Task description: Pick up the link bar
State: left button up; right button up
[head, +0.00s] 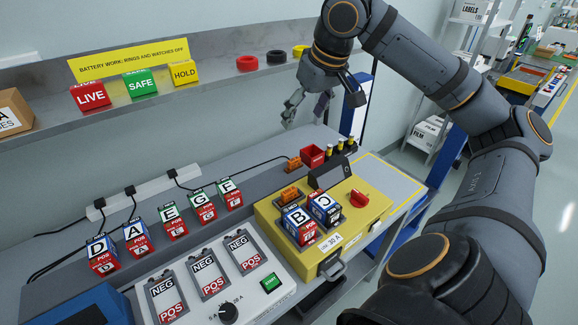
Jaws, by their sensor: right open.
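My right gripper (304,112) is open and appears empty, above the back of the bench near the wall. Its arm comes in from the right. I cannot pick out a link bar with certainty. Small orange pieces lie near the back, one on the grey bench (294,163) and one on the yellow box (290,194), but they are too small to identify. My right gripper is above and behind both, touching neither. My left gripper is not in view.
A yellow box (352,237) carries batteries B (299,225) and C (325,208) and a red knob (359,198). A red bin (312,155) stands behind it. A white panel (262,301) has several NEG/POS bays. Several lettered batteries line the left. A shelf (209,87) runs along the wall.

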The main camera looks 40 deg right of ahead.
notch_tip(320, 180, down, 4)
jog(key=s+a+r+b, duration=0.1)
jog(key=b, duration=0.2)
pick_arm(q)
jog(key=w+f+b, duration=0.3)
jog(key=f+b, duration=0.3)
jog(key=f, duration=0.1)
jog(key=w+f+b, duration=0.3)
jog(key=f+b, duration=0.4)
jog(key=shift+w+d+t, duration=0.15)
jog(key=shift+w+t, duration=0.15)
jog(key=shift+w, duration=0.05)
pick_arm(e)
send_near(289, 190)
jog(key=shift+s+d+f, duration=0.25)
jog(key=shift+s+d, duration=0.05)
jog(key=shift+s, duration=0.1)
